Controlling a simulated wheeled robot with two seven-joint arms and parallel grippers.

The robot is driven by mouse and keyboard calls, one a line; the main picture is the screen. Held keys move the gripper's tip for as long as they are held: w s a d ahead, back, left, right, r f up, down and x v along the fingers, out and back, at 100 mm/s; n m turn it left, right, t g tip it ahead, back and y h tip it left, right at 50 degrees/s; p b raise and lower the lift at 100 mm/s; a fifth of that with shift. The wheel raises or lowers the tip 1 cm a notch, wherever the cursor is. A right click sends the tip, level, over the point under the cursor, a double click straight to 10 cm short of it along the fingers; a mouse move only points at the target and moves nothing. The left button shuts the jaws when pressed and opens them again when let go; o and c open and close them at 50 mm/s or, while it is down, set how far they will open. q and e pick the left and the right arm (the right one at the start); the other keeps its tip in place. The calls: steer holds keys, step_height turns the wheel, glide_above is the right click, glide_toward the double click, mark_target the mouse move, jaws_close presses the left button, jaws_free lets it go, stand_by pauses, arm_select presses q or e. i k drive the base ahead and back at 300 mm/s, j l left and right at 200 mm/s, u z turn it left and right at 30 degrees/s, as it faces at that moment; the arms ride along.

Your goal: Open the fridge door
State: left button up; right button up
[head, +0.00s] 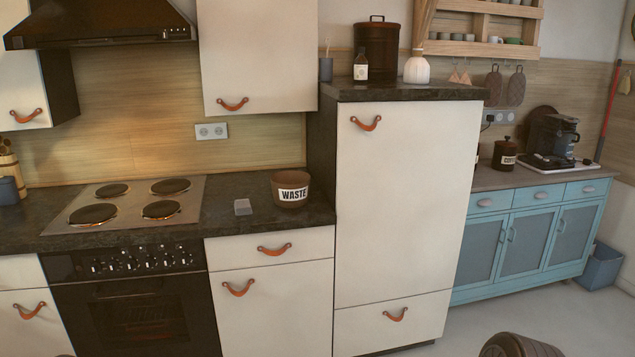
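The fridge is the tall cabinet right of centre in the head view. Its large cream door (402,205) is shut, with an orange-brown leather pull (366,123) at its upper left. A lower cream drawer front (390,322) below it is shut and has its own leather pull (395,314). The dark left side of the cabinet shows above the counter. Neither my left gripper nor my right gripper is in view.
Left of the fridge is a dark counter (240,188) with a four-plate stove (130,203) and a bowl labelled WASTE (291,188). A blue cabinet (530,235) stands at the right. A brown round object (518,345) is at the bottom edge. Pale floor before the fridge looks clear.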

mark_target(405, 169)
steer(key=i, duration=2.2)
steer(key=i+z, duration=0.1)
steer(key=z, duration=0.35)
